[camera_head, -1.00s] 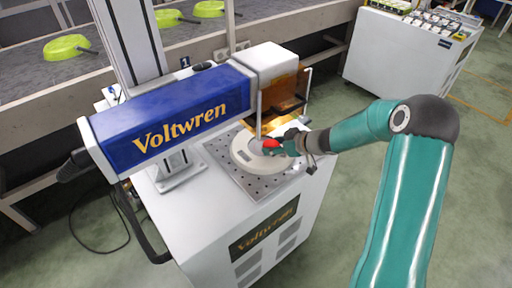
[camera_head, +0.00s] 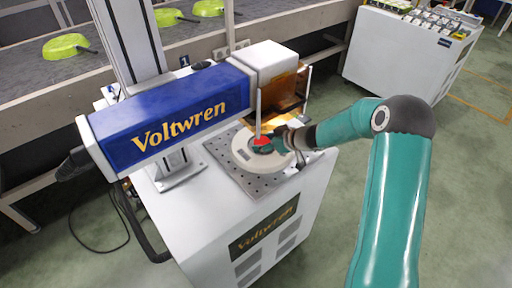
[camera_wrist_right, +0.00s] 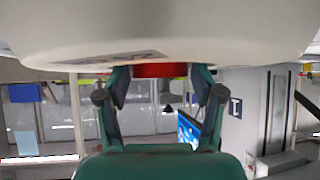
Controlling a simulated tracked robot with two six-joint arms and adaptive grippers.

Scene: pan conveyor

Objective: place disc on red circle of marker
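The disc (camera_head: 278,164) is pale and round, over the perforated plate of the marker, under its orange shield. A label shows on its face. In the right wrist view, the disc's broad white surface (camera_wrist_right: 60,40) fills the top, with a red round piece (camera_wrist_right: 160,70) against it. My right gripper (camera_head: 264,146) is at the disc's middle. Its fingers (camera_wrist_right: 160,88) flank the red piece on both sides and appear shut on it. I cannot tell whether the disc touches the plate. The marker's red circle is not visible. My left gripper is out of view.
The marker's blue head (camera_head: 170,122) and orange shield (camera_head: 287,95) stand close around my right gripper. The perforated plate (camera_head: 222,148) lies on a white cabinet. A conveyor (camera_head: 40,85) with several green pans runs behind. A white cabinet stands at the back right.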

